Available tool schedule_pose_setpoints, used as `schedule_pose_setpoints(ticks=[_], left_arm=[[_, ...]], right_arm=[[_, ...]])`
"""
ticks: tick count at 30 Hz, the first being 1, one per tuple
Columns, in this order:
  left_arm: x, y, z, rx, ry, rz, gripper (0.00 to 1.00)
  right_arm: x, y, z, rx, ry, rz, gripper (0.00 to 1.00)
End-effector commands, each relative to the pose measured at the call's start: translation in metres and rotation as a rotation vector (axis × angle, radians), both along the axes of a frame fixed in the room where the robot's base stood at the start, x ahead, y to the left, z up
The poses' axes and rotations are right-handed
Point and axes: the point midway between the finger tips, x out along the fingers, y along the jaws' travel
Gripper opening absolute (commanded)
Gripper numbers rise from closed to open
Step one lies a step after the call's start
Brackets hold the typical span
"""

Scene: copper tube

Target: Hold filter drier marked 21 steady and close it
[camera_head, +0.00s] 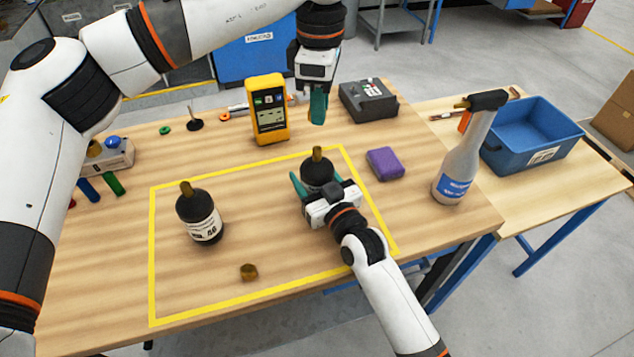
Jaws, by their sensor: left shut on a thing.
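A black drier (317,172) with a brass stub on top stands upright inside the yellow outline; its label is hidden. My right gripper (316,184) reaches in from the front with a teal finger at the drier's left side; whether it grips is unclear. Another black drier (193,207), marked 56, stands upright to the left. A brass nut (249,272) lies on the table in front. My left gripper (318,106) points down above and behind the drier, apart from it. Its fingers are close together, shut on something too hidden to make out. No number 21 is readable.
A yellow meter (268,109) and a dark grey box (368,100) stand behind. A purple block (384,163) and a spray bottle (463,155) are on the right, a blue bin (531,137) beyond them. The table inside the outline is clear between the driers.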

Motion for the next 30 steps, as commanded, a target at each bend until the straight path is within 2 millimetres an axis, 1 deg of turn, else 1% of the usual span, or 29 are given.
schedule_pose_setpoints(ticks=[1,7,10,12,21,23,30], left_arm=[[0.0,0.0,0.0,0.0,0.0,0.0,0.05],[0.0,0.0,0.0,0.0,0.0,0.0,0.05],[0.0,0.0,-0.001,0.0,0.0,0.0,0.05],[0.0,0.0,-0.006,0.0,0.001,0.0,0.05],[-0.001,0.0,-0.047,0.002,0.001,0.001,0.05],[0.0,0.0,-0.05,0.001,0.0,0.001,0.05],[0.0,0.0,-0.049,0.001,-0.001,0.0,0.05]], right_arm=[[0.0,0.0,0.0,0.0,0.0,0.0,0.53],[0.0,0.0,0.0,0.0,0.0,0.0,0.2],[0.0,0.0,0.0,0.0,0.0,0.0,0.19],[0.0,0.0,0.0,0.0,0.0,0.0,0.19],[0.0,0.0,0.0,0.0,0.0,0.0,0.19],[0.0,0.0,0.0,0.0,0.0,0.0,0.19],[0.0,0.0,0.0,0.0,0.001,0.0,0.19]])
